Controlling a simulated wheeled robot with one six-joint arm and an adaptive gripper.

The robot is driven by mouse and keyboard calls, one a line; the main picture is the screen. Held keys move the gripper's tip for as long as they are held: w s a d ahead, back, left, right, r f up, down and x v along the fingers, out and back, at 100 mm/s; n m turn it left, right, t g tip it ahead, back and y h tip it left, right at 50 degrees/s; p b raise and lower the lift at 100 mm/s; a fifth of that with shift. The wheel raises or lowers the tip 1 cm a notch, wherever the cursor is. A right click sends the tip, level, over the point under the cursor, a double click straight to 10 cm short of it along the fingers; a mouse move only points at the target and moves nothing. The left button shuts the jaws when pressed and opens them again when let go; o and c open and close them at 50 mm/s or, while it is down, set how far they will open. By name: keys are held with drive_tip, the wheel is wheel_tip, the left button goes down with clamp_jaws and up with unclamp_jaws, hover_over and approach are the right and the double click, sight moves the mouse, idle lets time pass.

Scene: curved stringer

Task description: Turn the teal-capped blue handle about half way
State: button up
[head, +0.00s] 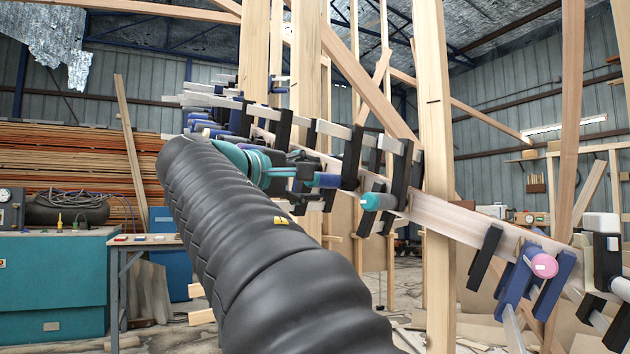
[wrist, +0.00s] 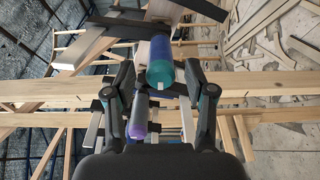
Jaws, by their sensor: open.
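The teal-capped blue handle (wrist: 172,58) shows in the wrist view at upper middle, its teal end facing me. My gripper (wrist: 161,75) is open, one finger on each side of the handle, with visible gaps; it cannot be told how far the fingers reach along it. In the head view my gripper (head: 305,177) is at the clamp row, and a blue handle (head: 328,181) shows just beyond the fingers, its cap end hidden behind them.
A purple-capped handle (wrist: 138,120) lies close by, near my left finger in the wrist view. Dark clamps line the curved wooden stringer (head: 445,217). An upright post (head: 434,120) stands close behind.

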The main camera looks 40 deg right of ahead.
drive_tip(key=s+a, duration=0.1)
drive_tip(key=a, duration=0.5)
drive_tip(key=shift+a, duration=0.1)
drive_tip(key=shift+s+a, duration=0.25)
drive_tip(key=shift+a, duration=0.8)
drive_tip(key=shift+s+a, duration=0.2)
drive_tip(key=shift+a, duration=0.8)
